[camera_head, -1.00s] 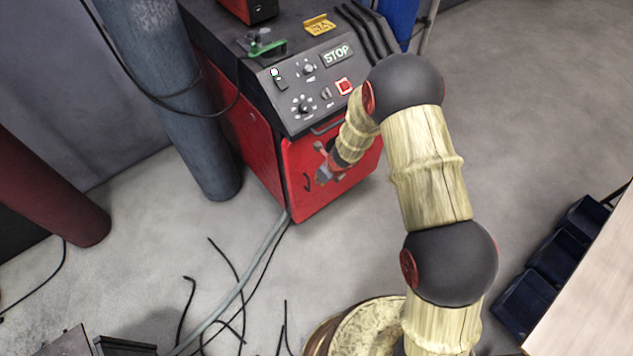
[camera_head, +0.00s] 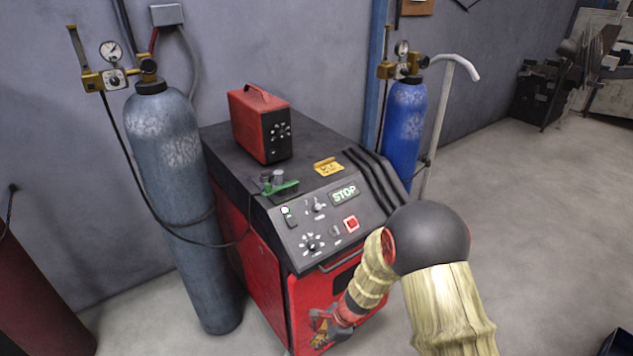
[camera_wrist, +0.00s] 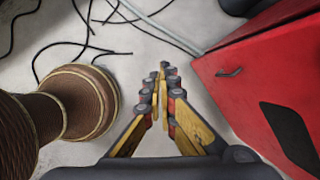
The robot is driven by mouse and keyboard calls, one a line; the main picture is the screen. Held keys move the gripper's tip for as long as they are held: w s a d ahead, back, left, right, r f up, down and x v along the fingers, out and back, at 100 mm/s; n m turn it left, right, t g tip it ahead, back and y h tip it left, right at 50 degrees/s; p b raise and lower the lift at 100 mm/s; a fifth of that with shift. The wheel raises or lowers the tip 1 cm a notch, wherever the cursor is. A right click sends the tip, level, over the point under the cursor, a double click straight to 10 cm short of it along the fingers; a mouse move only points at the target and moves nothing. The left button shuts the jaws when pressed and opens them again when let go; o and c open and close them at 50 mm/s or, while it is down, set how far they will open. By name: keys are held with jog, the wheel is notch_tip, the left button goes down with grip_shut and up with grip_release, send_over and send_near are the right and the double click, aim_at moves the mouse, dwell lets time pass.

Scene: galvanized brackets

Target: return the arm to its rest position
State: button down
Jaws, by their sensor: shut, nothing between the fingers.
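My gripper (camera_wrist: 163,72) is shut and empty in the wrist view, its fingertips together above the bare concrete floor. In the head view my gripper (camera_head: 322,330) shows small and partly hidden at the end of my arm, in front of the red lower front of the machine. My arm (camera_head: 447,300) comes in from the bottom right and bends down toward the machine's front. I cannot tell from the head view how far the gripper is from the red panel.
The red and black machine (camera_head: 300,237) stands close by; its red side (camera_wrist: 235,85) is right of my gripper. A grey cylinder (camera_head: 170,150) stands left, a blue one (camera_head: 404,125) behind. Cables (camera_wrist: 85,45) lie on the floor (camera_wrist: 130,75). Open floor lies right.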

jog(key=s+d+r+n+t+h+b, duration=0.1)
jog(key=s+d+r+n, duration=0.4)
jog(key=r, duration=0.7)
jog(key=s+d+r+n+t+h+b, duration=0.1)
jog(key=s+d+r+n+t+h, duration=0.1)
jog(key=s+d+r+n, duration=0.4)
jog(key=s+d+r+n+t+h+b, duration=0.1)
jog(key=s+d+r+n+t, duration=0.1)
jog(key=s+d+r+n, duration=0.4)
jog(key=w+v, duration=0.1)
jog(key=v, duration=1.3)
jog(key=shift+d+r+b, duration=0.3)
